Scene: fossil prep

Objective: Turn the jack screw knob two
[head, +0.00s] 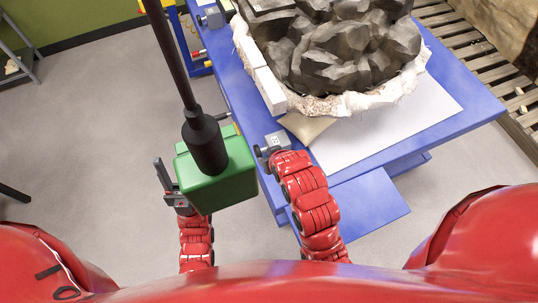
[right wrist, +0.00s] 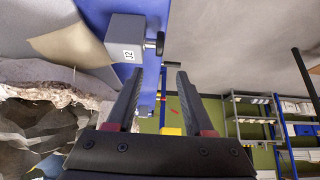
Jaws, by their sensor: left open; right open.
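The jack (head: 276,140) is a small grey block with a label that seems to read J2, at the blue table's near left edge. Its dark knob (head: 259,152) sticks out leftward. In the right wrist view the jack (right wrist: 126,38) and its black knob (right wrist: 155,44) are at upper left. In the head view that gripper is hidden by my right arm. My left gripper (head: 167,186) is open beside a green box (head: 218,172), which partly covers it.
A dark fossil (head: 345,45) in a white plaster jacket (head: 350,104) fills the blue table (head: 455,115). Another jack (head: 213,18) sits further up the left edge. A black pole (head: 172,60) runs down to the green box. Slatted wood (head: 480,50) lies right. Floor at left is mostly clear.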

